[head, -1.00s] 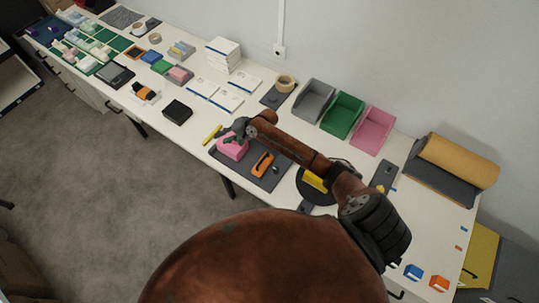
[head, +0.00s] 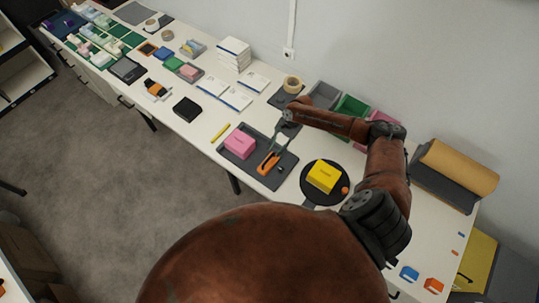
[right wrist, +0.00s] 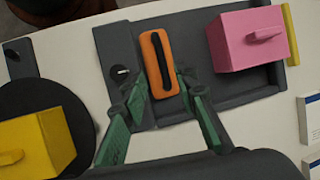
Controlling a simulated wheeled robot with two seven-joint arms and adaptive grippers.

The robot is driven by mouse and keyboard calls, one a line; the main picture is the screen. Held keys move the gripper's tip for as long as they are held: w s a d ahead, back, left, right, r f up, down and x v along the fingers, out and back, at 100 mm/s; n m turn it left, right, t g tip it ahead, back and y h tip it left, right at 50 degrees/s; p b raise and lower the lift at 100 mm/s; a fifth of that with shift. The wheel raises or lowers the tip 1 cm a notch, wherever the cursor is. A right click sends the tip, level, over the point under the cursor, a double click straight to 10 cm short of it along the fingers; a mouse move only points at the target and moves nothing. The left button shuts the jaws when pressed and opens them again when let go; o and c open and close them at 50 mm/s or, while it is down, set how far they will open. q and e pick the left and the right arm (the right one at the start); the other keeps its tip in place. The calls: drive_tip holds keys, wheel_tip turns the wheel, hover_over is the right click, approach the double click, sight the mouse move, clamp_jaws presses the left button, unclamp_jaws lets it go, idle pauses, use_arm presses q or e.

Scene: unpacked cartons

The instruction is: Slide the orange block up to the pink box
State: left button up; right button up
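The orange block (head: 268,163), with a dark slot along its top, lies on a dark grey tray (head: 287,168). The pink box (head: 240,143) stands on the same tray, left of the block in the head view, with a clear gap between them. In the right wrist view, the orange block (right wrist: 159,50) is left of the pink box (right wrist: 245,52). My right gripper (head: 275,151) is at the block; its green-grey fingers (right wrist: 160,85) are spread, one on each side of the block's near end. I cannot tell whether they touch it. My left gripper is out of view.
A yellow box (head: 322,177) sits on a round black plate (head: 313,194) right of the tray, with an orange ball beside it. A yellow stick (head: 220,132) lies beyond the pink box. A tape roll (head: 292,84) and coloured bins (head: 324,95) stand behind.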

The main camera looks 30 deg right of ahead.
sight(269, 159)
drive_tip(key=x, duration=0.6)
drive_tip(key=shift+w+a+p, duration=0.1)
drive_tip(key=shift+p, duration=0.2)
clamp_jaws()
idle(0.4)
